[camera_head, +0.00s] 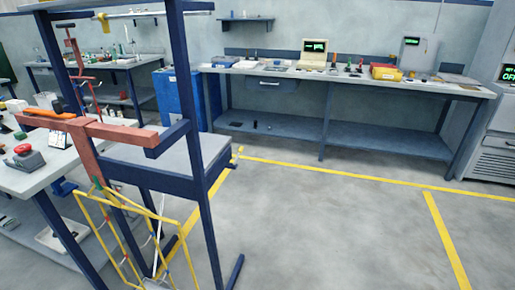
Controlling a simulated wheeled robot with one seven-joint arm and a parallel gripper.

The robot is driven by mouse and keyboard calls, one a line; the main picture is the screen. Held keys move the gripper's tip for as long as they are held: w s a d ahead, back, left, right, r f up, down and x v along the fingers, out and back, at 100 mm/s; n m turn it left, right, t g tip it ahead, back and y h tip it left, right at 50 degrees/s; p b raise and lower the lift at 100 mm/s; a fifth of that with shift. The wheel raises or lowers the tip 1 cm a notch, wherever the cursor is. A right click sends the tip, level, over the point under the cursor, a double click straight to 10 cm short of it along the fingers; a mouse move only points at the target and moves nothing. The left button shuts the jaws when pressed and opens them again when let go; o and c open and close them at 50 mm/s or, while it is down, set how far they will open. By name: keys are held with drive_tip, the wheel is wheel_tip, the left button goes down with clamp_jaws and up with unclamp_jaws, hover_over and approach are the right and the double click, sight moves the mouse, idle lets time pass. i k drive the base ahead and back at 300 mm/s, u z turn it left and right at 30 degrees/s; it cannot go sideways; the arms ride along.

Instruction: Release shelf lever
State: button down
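A dark blue upright frame (183,75) stands at left, bearing a grey shelf (165,160). A red-brown cross-shaped bar (110,131) sits at the frame's left side; its post runs down and its arm reaches right, toward the shelf's blue edge. A thinner red part (75,62) rises behind it on the frame's far side. I cannot tell which red part is the shelf lever, or whether it is latched. A yellow wire plating rack (150,228) hangs below the cross-shaped bar, near a green piece at its top. My gripper is not in view.
A white bench (30,178) with a red button box (25,158) stands at left. A long bench (345,80) with instruments and a yellow bin (386,73) lines the back wall. The grey floor (330,215) at centre and right is open, marked with yellow lines.

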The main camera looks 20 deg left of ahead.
sight(240, 149)
drive_tip(key=u, duration=0.4)
drive_tip(key=i, duration=1.1)
drive_tip(key=u, duration=0.9)
drive_tip(key=i, duration=0.3)
drive_tip(key=u, duration=0.05)
